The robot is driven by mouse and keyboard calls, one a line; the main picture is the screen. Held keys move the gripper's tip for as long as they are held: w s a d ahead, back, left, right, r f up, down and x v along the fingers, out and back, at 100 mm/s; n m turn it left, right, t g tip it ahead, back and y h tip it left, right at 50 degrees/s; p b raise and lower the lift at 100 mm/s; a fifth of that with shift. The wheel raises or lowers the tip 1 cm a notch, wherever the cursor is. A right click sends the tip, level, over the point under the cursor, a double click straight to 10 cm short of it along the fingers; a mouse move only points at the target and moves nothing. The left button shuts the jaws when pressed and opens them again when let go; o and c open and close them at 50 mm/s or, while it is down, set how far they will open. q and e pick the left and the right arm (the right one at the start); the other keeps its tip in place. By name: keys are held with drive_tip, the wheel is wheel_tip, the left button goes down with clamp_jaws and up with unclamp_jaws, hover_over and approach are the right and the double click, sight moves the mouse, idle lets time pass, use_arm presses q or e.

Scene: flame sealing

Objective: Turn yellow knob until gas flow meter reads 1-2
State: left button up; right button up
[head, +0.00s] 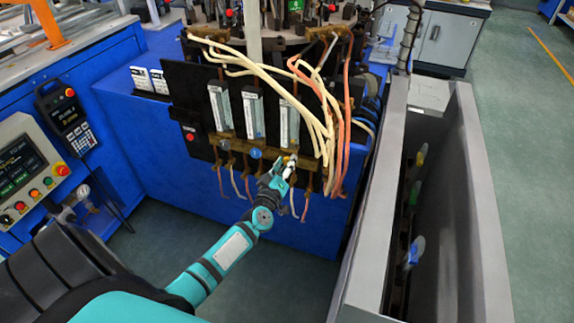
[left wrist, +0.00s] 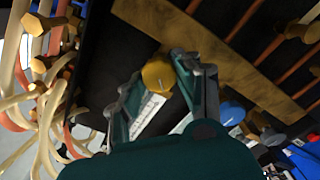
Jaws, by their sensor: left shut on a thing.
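The yellow knob (left wrist: 158,75) sits between the two fingers of my left gripper (left wrist: 155,82) in the left wrist view, and the gripper is shut on it. In the head view my left gripper (head: 284,166) is at the right end of the brass strip (head: 240,148), under the right-hand gas flow meter (head: 289,122), and largely covers the knob. The flow meter is a clear upright tube with a scale. Its reading is too small to tell. My right gripper is not in view.
Cream and orange hoses (head: 325,110) hang close on the right. A grey open-topped cabinet (head: 365,245) stands to the right.

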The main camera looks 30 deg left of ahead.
use_arm(q)
drive_tip(key=shift+f+n, duration=0.1)
drive_tip(key=shift+n, duration=0.5)
drive_tip(key=o, duration=1.1)
drive_tip(key=shift+s, duration=0.1)
drive_tip(key=v, duration=1.2)
